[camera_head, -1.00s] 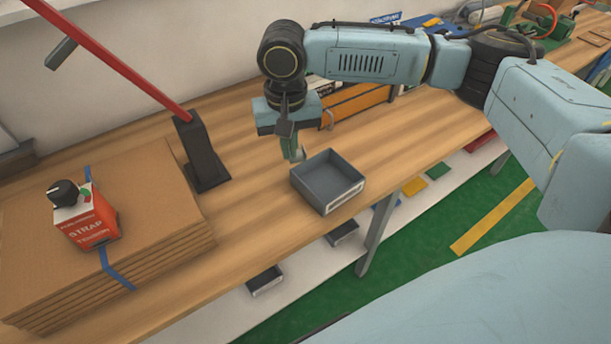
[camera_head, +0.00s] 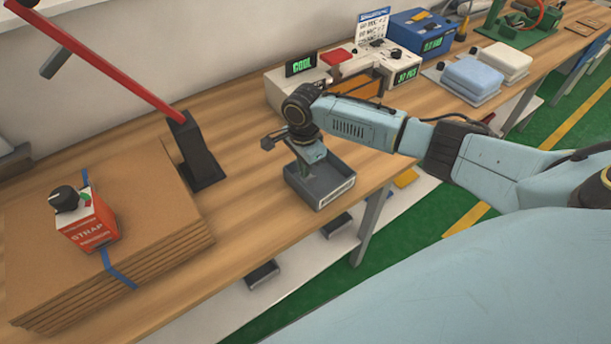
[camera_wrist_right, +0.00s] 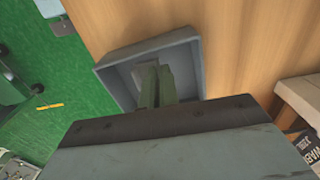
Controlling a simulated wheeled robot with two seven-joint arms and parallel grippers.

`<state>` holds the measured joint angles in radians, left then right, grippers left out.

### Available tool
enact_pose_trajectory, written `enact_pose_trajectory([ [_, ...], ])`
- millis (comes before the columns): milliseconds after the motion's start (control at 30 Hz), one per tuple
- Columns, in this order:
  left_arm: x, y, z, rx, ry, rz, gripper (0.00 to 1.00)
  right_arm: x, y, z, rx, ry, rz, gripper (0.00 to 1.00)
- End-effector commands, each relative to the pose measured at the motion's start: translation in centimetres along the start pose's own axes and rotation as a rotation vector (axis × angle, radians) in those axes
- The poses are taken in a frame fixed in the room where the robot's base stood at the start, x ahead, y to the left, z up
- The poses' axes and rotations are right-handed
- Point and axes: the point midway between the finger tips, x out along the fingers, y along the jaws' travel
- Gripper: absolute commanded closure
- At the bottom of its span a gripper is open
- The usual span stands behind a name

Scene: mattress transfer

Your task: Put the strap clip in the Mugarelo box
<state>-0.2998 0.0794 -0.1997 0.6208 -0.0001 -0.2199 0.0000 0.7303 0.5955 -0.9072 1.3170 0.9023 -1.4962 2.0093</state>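The open grey box (camera_head: 330,190), which I take for the Mugarelo box, stands at the bench's front edge; its front label is too small to read. My right gripper (camera_head: 312,162) points down into it. The wrist view shows the box (camera_wrist_right: 197,62) around the gripper's green fingers (camera_wrist_right: 157,75), which are close together. A light grey flat piece (camera_wrist_right: 122,72), apparently the strap clip, shows at the fingertips, partly hidden by them. It appears held low inside the box; contact with the floor cannot be told. My left gripper is not in view.
A stack of cardboard (camera_head: 150,230) with a red-and-white strap tension box (camera_head: 88,225) lies at left. A black post (camera_head: 198,155) with a red bar rises behind. White devices (camera_head: 385,62) and folded cloths (camera_head: 472,78) stand along the bench to the right.

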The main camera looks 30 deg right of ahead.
Motion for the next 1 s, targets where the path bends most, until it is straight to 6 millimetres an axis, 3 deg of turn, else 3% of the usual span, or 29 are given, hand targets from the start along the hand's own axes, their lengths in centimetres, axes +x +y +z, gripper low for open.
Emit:
enact_pose_trajectory([
  [300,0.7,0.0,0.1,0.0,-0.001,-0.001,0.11,3.7,0.0,0.1,-0.002,0.0,0.001,1.0],
  [700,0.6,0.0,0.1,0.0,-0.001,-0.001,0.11,4.2,0.0,0.1,-0.002,-0.001,0.0,1.0],
  [900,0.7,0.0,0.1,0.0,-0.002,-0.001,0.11,4.2,0.0,0.1,-0.003,-0.001,-0.001,0.76],
  [1000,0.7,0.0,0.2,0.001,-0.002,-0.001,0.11,4.2,0.0,0.0,-0.003,-0.001,-0.001,0.76],
])
